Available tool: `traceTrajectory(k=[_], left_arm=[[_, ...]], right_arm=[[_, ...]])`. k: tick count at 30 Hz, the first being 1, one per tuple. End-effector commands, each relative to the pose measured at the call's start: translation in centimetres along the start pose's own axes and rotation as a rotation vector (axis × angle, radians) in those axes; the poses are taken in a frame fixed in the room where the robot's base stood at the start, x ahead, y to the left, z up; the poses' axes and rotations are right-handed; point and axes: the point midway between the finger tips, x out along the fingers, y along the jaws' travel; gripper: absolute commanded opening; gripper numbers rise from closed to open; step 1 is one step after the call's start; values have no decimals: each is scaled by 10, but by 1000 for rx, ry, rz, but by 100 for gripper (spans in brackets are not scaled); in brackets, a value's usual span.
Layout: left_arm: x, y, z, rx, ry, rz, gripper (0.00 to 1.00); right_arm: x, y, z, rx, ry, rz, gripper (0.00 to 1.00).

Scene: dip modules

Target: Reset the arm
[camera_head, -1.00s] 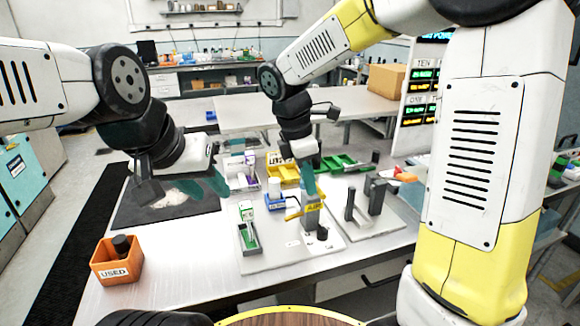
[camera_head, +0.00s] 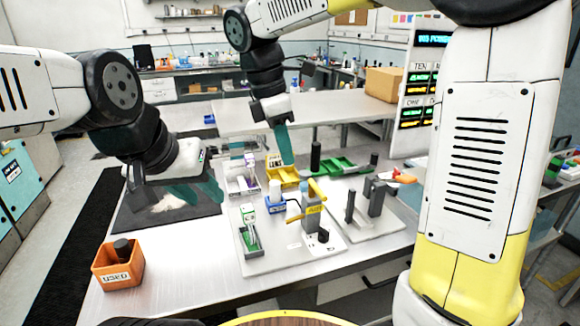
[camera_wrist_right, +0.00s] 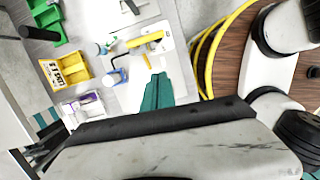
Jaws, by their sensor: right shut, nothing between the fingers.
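My right gripper (camera_head: 284,146) hangs from the raised right arm above the yellow bin, its teal fingers together and empty. It also shows in the right wrist view (camera_wrist_right: 157,88), pointing over the table with nothing between the fingers. My left gripper (camera_head: 196,192) is at the left, over the black mat, with teal fingers spread to either side. Nothing shows between its fingers. A grey device with a yellow lever (camera_head: 312,212) stands on a white board below the right gripper.
An orange bin marked USED (camera_head: 117,270) stands at the table's front left. A yellow bin (camera_head: 283,174), green bins (camera_head: 335,168), a blue holder (camera_head: 275,205) and a grey stand with a green-labelled item (camera_head: 250,238) crowd the middle.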

Motion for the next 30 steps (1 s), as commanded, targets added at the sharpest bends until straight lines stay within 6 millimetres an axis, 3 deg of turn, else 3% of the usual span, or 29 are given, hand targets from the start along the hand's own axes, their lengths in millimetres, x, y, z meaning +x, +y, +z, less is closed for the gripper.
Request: traceTrajectory(k=[5,17,23,30], left_arm=[[0,0,0,0,0,0,36],[0,0,0,0,0,0,36],[0,0,0,0,0,0,36],[0,0,0,0,0,0,36]], right_arm=[[-11,0,0,-1,0,1,0],[-11,-4,4,33,7,8,0],[-7,-38,39,381,104,74,0],[16,-100,81,1067,361,156,0]])
